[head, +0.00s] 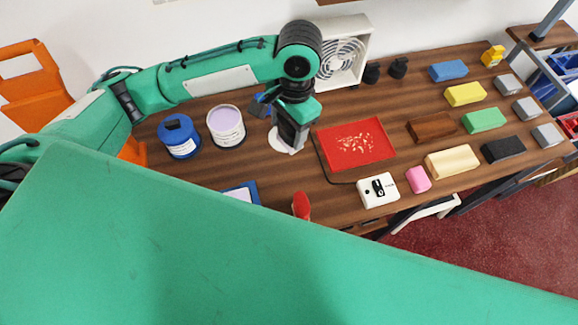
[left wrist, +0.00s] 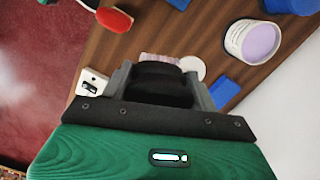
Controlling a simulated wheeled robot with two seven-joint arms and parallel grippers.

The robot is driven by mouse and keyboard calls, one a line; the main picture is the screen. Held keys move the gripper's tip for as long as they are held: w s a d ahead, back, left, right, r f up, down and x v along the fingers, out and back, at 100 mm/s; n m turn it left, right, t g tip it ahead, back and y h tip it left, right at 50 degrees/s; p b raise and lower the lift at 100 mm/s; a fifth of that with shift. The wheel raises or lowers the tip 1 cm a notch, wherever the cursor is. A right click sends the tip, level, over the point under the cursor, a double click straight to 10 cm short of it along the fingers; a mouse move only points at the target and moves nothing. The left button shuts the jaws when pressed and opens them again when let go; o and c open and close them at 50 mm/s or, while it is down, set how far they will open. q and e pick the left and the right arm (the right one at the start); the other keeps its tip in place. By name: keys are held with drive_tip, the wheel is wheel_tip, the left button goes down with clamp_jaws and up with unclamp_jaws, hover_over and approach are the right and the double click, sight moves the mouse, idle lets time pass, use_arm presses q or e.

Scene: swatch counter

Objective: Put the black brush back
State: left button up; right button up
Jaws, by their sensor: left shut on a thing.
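My left gripper (head: 291,137) points down over the counter, between the paint tin and the red tray. In the left wrist view the same gripper (left wrist: 158,88) is shut on a black thing (left wrist: 160,80), which I take to be the black brush. A pale pinkish part shows just past it; I cannot tell if it belongs to the brush. A white disc (head: 277,142) lies on the counter below the gripper; it also shows in the left wrist view (left wrist: 191,67). The gripper hides most of the brush in the head view. My right gripper is not in view.
An open tin of lilac paint (head: 226,124) and a blue-lidded tin (head: 180,136) stand left of the gripper. The red tray (head: 340,165) holds pale bits. A white fan (head: 342,52) stands behind. Several coloured blocks fill the right side, with a white box (head: 378,190) in front.

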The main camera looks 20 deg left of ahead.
use_arm(q)
wheel_tip(320, 180, down, 18)
drive_tip(key=shift+s+f+p, duration=0.15)
drive_tip(key=shift+p, duration=1.1)
drive_tip(key=shift+f, duration=0.25)
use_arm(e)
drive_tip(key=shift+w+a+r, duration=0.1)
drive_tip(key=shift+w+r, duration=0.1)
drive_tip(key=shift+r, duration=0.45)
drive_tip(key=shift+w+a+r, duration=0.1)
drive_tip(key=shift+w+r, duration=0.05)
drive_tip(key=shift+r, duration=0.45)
use_arm(q)
drive_tip(key=shift+f, duration=0.1)
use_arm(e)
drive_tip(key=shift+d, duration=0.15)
use_arm(q)
drive_tip(key=o, duration=0.9)
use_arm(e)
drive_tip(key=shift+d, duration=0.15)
